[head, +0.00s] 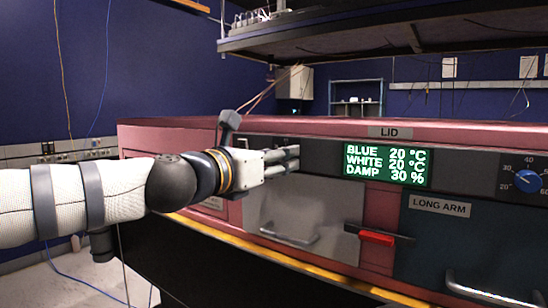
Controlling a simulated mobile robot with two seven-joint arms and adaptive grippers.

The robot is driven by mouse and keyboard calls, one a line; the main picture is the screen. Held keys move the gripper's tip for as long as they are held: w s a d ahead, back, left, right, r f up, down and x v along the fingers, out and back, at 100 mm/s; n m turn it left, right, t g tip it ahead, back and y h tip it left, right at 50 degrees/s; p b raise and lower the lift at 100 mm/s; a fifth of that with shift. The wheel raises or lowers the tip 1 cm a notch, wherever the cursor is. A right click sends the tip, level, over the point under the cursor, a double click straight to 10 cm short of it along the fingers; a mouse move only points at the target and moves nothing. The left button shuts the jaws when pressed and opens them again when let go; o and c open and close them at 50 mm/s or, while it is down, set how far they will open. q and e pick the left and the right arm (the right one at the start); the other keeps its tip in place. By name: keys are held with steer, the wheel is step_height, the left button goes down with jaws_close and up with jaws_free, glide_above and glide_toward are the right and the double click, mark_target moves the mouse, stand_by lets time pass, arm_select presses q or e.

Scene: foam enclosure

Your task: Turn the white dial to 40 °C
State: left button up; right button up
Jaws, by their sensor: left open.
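The display (388,165) on the front panel of the pink enclosure reads BLUE 20 °C, WHITE 20 °C and DAMP 30 %. I cannot make out the white dial; the left hand covers part of the panel to the left of the display. My left gripper (292,160) is open, in front of that part of the panel, its fingers pointing right toward the display. Whether it touches anything cannot be seen. My right gripper is out of view.
A blue dial (528,181) with a numbered scale is at the right edge. Below the panel are a grey door (300,215) with a handle, a red latch (377,237) and a dark door marked LONG ARM (440,207). A shelf (400,35) hangs above.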

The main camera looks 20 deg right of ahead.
arm_select(q)
steer(key=shift+c, duration=0.6)
jaws_close()
steer(key=shift+m, duration=0.3)
steer(key=m, duration=2)
steer(key=shift+m+b, duration=0.3)
steer(key=shift+r, duration=0.1)
